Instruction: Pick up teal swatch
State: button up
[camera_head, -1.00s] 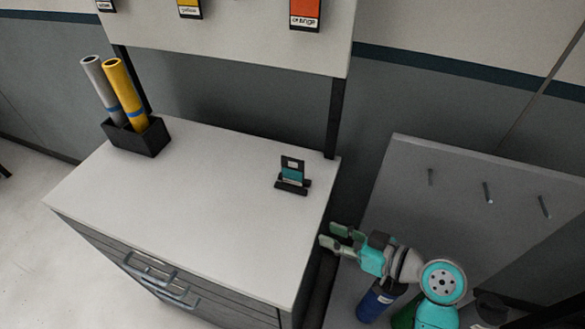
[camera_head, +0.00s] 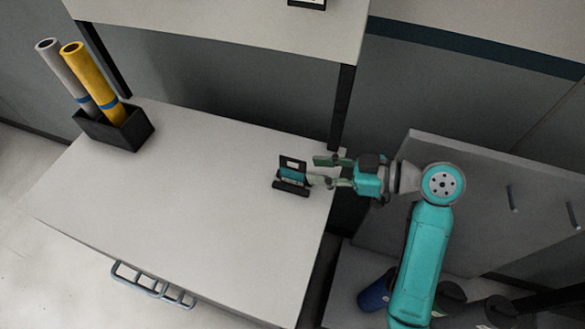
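The teal swatch (camera_head: 291,175) is a small card with a teal band, standing in a black holder (camera_head: 291,190) near the right end of the white cabinet top. My gripper (camera_head: 318,171) is just right of the swatch, pointing left at it, with its two green-grey fingers spread apart. The nearer fingertip is very close to the swatch's right edge; I cannot tell whether it touches. Nothing shows between the fingers.
A black box (camera_head: 115,129) with a grey roll and a yellow roll stands at the left back of the cabinet top (camera_head: 190,200). A shelf panel on black posts rises behind. The middle of the top is clear.

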aim_at(304, 171)
jog(key=shift+f+x, duration=0.15)
jog(key=shift+x, duration=1.55)
jog(key=shift+f+x, duration=0.15)
jog(key=shift+x, duration=1.6)
jog(key=shift+s, duration=0.1)
grip_shut()
